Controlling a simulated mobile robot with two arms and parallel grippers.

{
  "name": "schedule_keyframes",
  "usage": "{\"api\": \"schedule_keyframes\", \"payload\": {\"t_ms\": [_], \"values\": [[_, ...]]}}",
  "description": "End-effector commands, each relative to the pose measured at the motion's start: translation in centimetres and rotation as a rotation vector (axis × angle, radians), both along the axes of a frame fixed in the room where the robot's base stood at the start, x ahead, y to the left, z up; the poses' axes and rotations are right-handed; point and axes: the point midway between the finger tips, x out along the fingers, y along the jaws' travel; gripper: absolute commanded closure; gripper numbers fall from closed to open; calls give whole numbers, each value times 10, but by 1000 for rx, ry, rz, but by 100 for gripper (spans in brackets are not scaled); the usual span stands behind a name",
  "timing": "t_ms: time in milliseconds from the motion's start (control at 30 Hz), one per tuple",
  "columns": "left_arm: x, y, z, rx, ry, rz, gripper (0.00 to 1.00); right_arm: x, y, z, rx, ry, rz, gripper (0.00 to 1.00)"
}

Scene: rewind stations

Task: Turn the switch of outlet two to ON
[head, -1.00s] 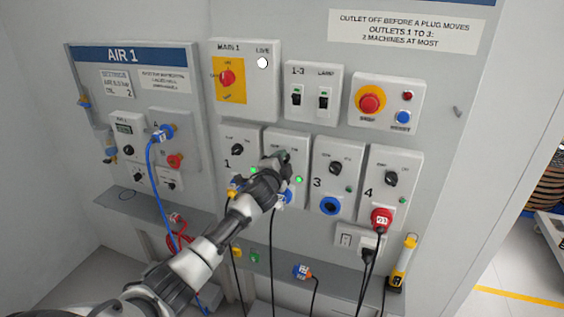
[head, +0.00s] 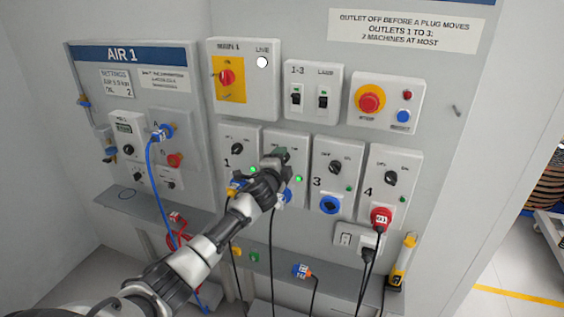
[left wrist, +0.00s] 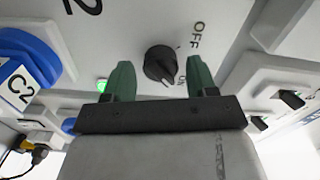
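The outlet two panel (head: 292,142) is a white box, second from the left in the lower row. Its black rotary switch (left wrist: 161,64) shows in the left wrist view beside the printed OFF and a partly hidden ON. The head view does not show the switch clearly behind my gripper. My left gripper (head: 274,156) is at this panel. In the left wrist view its two green fingers (left wrist: 161,80) are open, one on each side of the switch, with gaps showing. A green lamp (head: 298,179) on the panel is lit. My right gripper is not in view.
Outlet one (head: 237,135) is close on the left, outlet three (head: 338,148) on the right. A blue plug marked C2 (left wrist: 22,60) sits below the switch. Above are the main switch panel (head: 266,88) and the 1-3 and lamp switches (head: 315,78).

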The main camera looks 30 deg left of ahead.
Motion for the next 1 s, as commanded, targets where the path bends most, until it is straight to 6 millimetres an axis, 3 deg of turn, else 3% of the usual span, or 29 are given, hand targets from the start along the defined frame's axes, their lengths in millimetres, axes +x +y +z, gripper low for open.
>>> {"api": "schedule_keyframes", "payload": {"t_ms": [300,467,1000], "values": [[-1,0,0,-2,-1,0,37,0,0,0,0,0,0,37],[-11,-2,-1,-2,-2,-1,37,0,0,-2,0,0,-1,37],[-94,-23,-2,-1,0,-1,37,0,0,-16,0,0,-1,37]]}}
